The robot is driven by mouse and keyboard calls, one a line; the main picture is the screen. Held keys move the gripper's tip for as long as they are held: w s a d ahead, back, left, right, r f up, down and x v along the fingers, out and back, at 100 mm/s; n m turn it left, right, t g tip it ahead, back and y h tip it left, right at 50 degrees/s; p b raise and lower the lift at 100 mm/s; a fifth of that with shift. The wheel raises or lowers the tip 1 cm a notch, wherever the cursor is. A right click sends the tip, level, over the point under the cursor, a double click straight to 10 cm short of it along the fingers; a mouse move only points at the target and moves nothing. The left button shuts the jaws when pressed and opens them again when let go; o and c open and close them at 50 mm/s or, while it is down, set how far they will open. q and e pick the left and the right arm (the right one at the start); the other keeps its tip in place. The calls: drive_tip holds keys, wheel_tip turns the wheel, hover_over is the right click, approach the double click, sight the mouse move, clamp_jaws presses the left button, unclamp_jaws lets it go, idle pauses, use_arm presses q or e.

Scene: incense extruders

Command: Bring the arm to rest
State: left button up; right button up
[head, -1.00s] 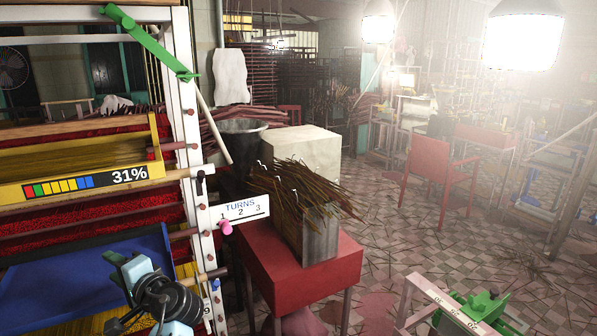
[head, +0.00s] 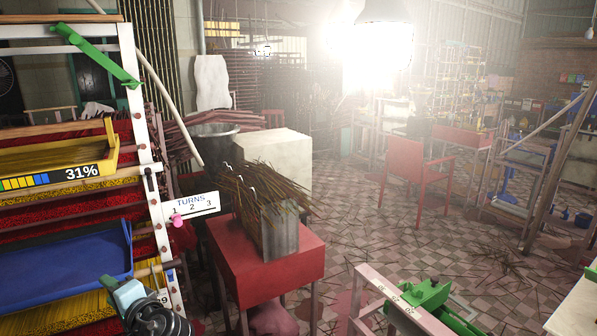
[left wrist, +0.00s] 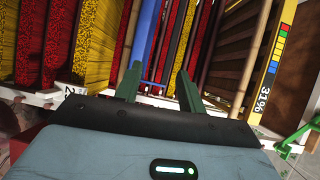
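My left gripper (head: 113,287) is at the lower left of the head view, in front of the rack's lower shelves. In the left wrist view, its two green fingers (left wrist: 158,85) stand apart with nothing held between them. They point toward the rack (head: 150,180), whose red, yellow and blue trays fill the top of that view. Contact between the fingers and the rack cannot be told. My right gripper is in neither view.
A "TURNS" sign (head: 192,206) and a pink knob (head: 178,220) stick out from the rack's right post. A red table (head: 265,262) holds a metal box (head: 281,230) of brown sticks. A green device (head: 430,300) stands at the bottom right. Tiled floor (head: 365,200) is open beyond.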

use_arm(q)
drive_tip(key=s+d+f+m+t+h, duration=0.1)
drive_tip(key=s+d+f+h, duration=0.25)
drive_tip(key=f, duration=0.45)
drive_tip(key=s+d+f+h, duration=0.25)
drive_tip(key=s+f, duration=0.25)
drive_tip(key=f, duration=0.3)
drive_tip(key=s+d+f+m+t+h, duration=0.1)
drive_tip(key=s+d+f+h, duration=0.15)
drive_tip(key=s+f, duration=0.4)
drive_tip(key=s+d+f+n+h, duration=0.2)
drive_tip(key=s+d+f, duration=0.1)
drive_tip(key=s, duration=0.4)
drive_tip(key=s+d+f+n+g+h, duration=0.1)
drive_tip(key=s+d+f+n+h, duration=0.1)
drive_tip(key=s, duration=0.6)
drive_tip(key=s+d+f+n+g+h+p, duration=0.1)
drive_tip(key=s+d+f+h, duration=0.3)
drive_tip(key=s, duration=0.4)
drive_tip(key=shift+s+d+n, duration=0.15)
drive_tip(key=shift+d+n, duration=0.25)
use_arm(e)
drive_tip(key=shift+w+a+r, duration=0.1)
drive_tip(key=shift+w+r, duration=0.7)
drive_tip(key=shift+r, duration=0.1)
use_arm(q)
drive_tip(key=shift+h, duration=0.25)
